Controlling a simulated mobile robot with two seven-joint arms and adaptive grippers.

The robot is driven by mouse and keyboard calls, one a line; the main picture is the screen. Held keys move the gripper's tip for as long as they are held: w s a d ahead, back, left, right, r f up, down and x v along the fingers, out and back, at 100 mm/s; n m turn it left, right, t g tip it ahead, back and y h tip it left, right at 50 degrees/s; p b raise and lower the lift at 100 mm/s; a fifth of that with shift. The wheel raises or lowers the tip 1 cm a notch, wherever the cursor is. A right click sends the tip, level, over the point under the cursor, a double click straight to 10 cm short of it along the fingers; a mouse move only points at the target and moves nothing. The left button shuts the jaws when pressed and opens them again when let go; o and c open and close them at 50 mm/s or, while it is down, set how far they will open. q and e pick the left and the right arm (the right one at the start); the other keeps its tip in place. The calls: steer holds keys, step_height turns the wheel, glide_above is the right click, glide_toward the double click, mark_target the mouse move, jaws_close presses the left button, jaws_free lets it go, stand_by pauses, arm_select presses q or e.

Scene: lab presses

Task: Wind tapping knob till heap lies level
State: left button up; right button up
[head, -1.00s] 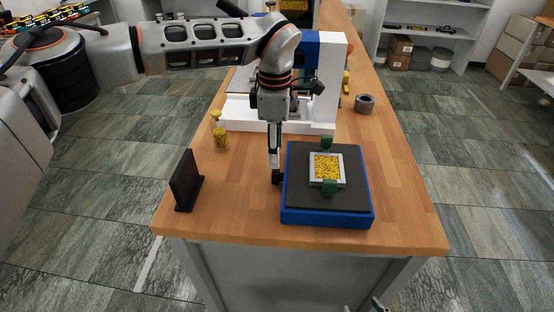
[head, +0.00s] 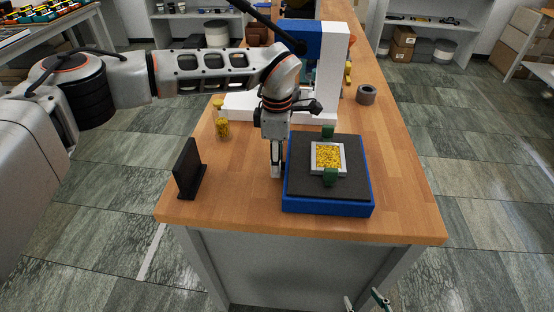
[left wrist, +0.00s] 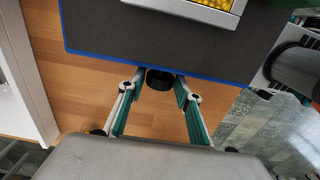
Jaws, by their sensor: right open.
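A blue tapping base (head: 328,207) with a dark grey top plate stands near the table's front end. Two green clamps (head: 328,131) (head: 330,177) hold a light grey square tray (head: 313,160) on it. The yellow grain heap (head: 327,156) fills the tray; its levelness is hard to judge. My left gripper (head: 276,174) points down at the base's left side. In the left wrist view the black knob (left wrist: 159,80) lies between its fingertips (left wrist: 160,82); whether they touch it is unclear. The gripper hides the knob in the head view. My right gripper (head: 366,298) is open and empty, below the front edge.
A black upright plate (head: 188,169) on a foot stands left on the wooden table (head: 235,205). A yellow-filled jar (head: 222,128) is behind it. A blue-and-white press (head: 335,60) and a grey ring (head: 366,95) stand further back. The table's front right is clear.

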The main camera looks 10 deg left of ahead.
arm_select(q)
steer(key=c, duration=0.5)
steer(key=shift+s+r+t+p, duration=0.1)
steer(key=shift+t+p, duration=0.3)
steer(key=shift+t, duration=0.6)
steer(key=shift+s+f+t+b, duration=0.15)
steer(key=shift+t+b, duration=0.2)
steer(key=shift+t, duration=0.2)
steer(key=shift+s+f+t+b, duration=0.15)
steer(key=shift+t+b, duration=0.15)
steer(key=shift+t, duration=0.25)
steer(key=shift+t+b, duration=0.55)
steer(key=shift+t, duration=0.15)
steer(key=shift+r, duration=0.1)
